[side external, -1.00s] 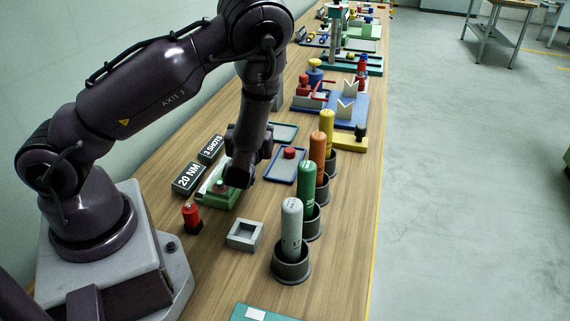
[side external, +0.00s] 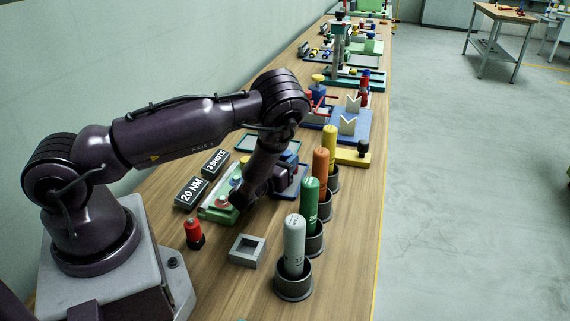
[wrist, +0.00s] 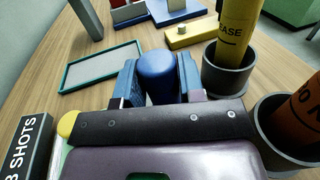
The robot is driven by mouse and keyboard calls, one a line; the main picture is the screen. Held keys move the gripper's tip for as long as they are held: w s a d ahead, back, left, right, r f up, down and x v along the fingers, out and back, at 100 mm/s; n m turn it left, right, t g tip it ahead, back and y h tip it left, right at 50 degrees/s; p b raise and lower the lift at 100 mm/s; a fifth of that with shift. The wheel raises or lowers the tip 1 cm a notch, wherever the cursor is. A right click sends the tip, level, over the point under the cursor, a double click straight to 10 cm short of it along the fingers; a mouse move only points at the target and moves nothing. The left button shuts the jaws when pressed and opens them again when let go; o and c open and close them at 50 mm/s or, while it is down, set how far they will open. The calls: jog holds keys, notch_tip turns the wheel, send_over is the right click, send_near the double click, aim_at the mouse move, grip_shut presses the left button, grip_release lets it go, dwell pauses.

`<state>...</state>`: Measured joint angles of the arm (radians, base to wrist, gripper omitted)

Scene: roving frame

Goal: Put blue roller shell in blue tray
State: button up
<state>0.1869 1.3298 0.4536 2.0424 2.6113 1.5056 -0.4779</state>
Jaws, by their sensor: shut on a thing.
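The blue roller shell (wrist: 158,72) is a rounded blue cylinder, upright between the two blue-grey fingers of my gripper (wrist: 157,84) in the wrist view. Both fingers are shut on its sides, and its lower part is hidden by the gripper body. In the side view my gripper (side external: 285,176) is over the area of the blue tray (side external: 286,197), between the green fixture and the row of tubes. The gripper covers most of that tray. I cannot tell whether the shell touches it.
A teal-edged tray (wrist: 72,85) lies ahead and left. Yellow (wrist: 236,28), orange (wrist: 306,108), green (side external: 310,202) and white (side external: 295,245) tubes stand in dark cups on the right. A green fixture (side external: 215,214), red roller (side external: 194,232) and square grey frame (side external: 246,251) are nearby.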

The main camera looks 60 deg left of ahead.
jog(key=shift+f, duration=0.5)
jog(key=shift+f, duration=0.1)
jog(key=shift+f, duration=0.15)
jog(key=o, duration=1.1)
